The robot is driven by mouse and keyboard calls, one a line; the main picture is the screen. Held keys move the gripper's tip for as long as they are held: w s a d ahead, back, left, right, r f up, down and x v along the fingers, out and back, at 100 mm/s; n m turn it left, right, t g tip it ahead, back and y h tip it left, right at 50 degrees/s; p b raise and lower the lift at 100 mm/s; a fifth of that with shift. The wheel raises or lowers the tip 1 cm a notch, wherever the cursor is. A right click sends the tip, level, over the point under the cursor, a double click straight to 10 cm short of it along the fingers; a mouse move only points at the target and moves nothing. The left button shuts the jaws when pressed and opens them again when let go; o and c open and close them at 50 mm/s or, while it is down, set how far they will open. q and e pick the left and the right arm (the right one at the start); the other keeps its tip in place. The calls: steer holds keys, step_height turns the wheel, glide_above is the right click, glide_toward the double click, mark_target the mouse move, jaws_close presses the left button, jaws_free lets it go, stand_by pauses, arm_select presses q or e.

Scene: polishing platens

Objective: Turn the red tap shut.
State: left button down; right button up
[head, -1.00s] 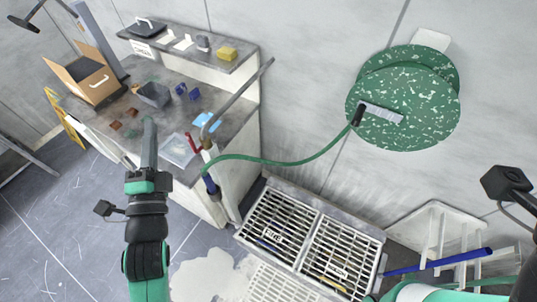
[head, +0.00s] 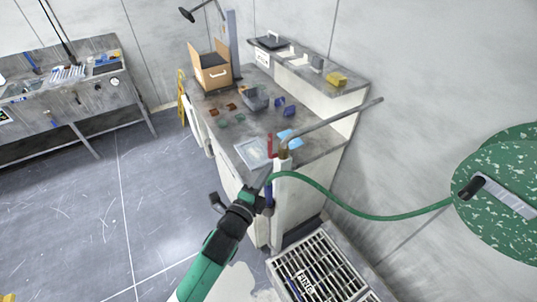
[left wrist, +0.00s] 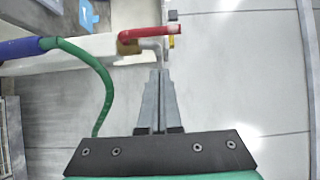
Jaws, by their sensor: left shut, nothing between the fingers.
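The red tap handle (head: 270,146) stands up beside the white post at the bench's front corner, near a brass-coloured fitting (head: 283,153) and a grey spout. In the left wrist view the red handle (left wrist: 150,33) lies across the picture, just beyond my fingertips. My left gripper (head: 264,178) is just below and in front of the tap. In the left wrist view its fingers (left wrist: 158,72) are together and empty, pointing at the grey pipe by the handle; I cannot tell whether they touch. My right gripper is out of view.
A green hose (head: 350,208) runs from the post to a black nozzle on a speckled green disc (head: 500,170). The bench (head: 325,136) holds an open cardboard box (head: 213,75) and small parts. A floor grate (head: 322,270) lies below. Open floor lies left.

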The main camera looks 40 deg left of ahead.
arm_select(q)
steer(key=w+a, duration=0.5)
steer(key=shift+w, duration=0.4)
steer(key=shift+a+r+n+p, duration=0.2)
steer(key=shift+n+p, duration=0.1)
steer(key=shift+p, duration=0.35)
